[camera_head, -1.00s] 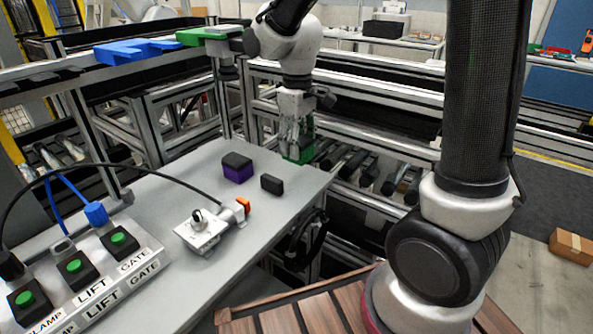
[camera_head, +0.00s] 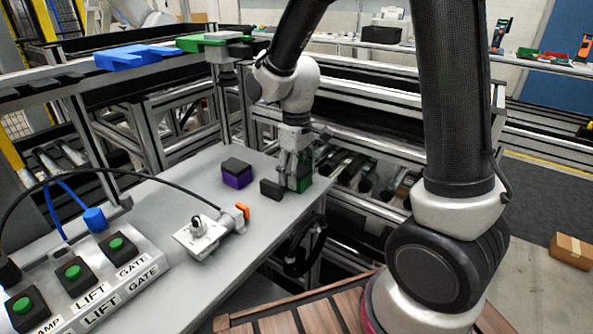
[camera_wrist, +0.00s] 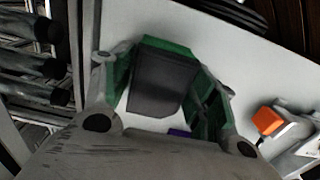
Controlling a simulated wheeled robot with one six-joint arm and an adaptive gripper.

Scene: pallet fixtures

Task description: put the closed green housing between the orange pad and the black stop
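The green housing (camera_wrist: 160,80) has a dark lid and a green edge. In the wrist view it sits between the fingertips of my gripper (camera_wrist: 164,68). My gripper (camera_head: 299,184) is shut on it, pointing down at the table's right edge. In the head view the housing is largely hidden by the fingers; I cannot tell whether it touches the table. The black stop (camera_head: 271,190) is a small block just left of my gripper. The orange pad (camera_head: 242,210) is on the metal clamp, further left and nearer. It also shows in the wrist view (camera_wrist: 268,120).
A purple box with a black lid (camera_head: 237,174) stands behind and left of the black stop. The clamp body (camera_head: 200,236) lies on the grey table (camera_head: 165,200). A button panel (camera_head: 90,275) and cables occupy the left. Rollers (camera_head: 350,170) lie beyond the right edge.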

